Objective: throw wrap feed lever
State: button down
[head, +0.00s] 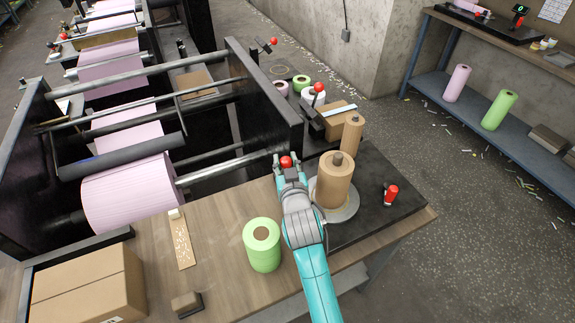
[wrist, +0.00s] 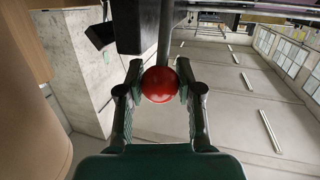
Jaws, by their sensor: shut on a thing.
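A lever with a round red knob (head: 286,161) stands by the black side plate of the roll machine, left of the brown paper roll. My gripper (head: 289,160) is shut on this knob. In the wrist view the red knob (wrist: 160,84) sits between the two fingertips (wrist: 159,82), and the lever's grey rod (wrist: 165,38) runs from it to a dark block. In the head view my gripper hides most of the rod. No label shows on the lever. Another red-knobbed lever (head: 319,88) stands farther back on the bench.
The brown paper roll (head: 335,184) stands upright on a round plate close right of my gripper. A green roll (head: 262,248) stands left of my arm. A cardboard box (head: 85,288) is at front left.

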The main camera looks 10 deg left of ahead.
jog(key=shift+w+a+r+g+h, duration=0.25)
jog(key=shift+w+a+g, duration=0.1)
jog(key=shift+w+g, duration=0.2)
jog(key=shift+w+a+r+g+h, duration=0.15)
jog(key=shift+w+a+g+h, duration=0.15)
jog(key=shift+w+g, duration=0.2)
jog(key=shift+w+a+f+n+g+h, duration=0.3)
jog(key=shift+w+a+g, duration=0.25)
jog(key=shift+w+g, duration=0.25)
jog(key=shift+w+a+f+n+g+h, duration=0.1)
jog(key=shift+w+a+n+g+h, duration=0.2)
jog(key=shift+w+a+g, duration=0.35)
jog(key=shift+w, duration=0.1)
jog(key=c, duration=0.7)
grip_release()
jog(key=shift+c, duration=0.2)
